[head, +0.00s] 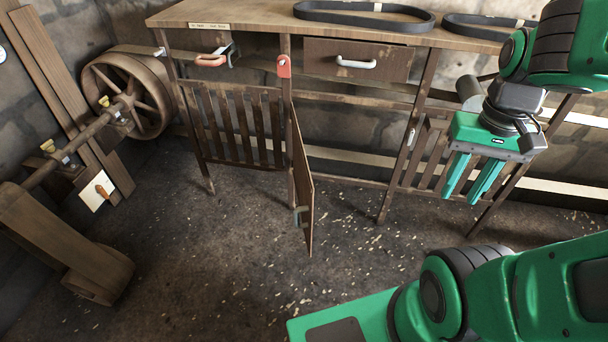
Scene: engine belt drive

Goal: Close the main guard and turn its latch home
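A brown panel (304,185) hangs swung out from the bench's middle post, seen nearly edge-on; I take it for the main guard, standing open. A small grey metal fitting (300,214) sits near its free lower edge. I cannot tell whether this is the latch. A red piece (284,66) is fixed at the top of the middle post. My gripper (464,197) is at the right, in front of the bench's right end, pointing down. Its two green fingers are apart with nothing between them. It is well to the right of the panel and touches nothing visible.
The wooden bench (250,12) carries black belts (365,15). Below it are a slatted panel (235,125) at left, a red handle (210,61) and a drawer (357,62). A spoked wheel (125,92) with shaft stands left. The chip-strewn floor (230,240) is clear in front.

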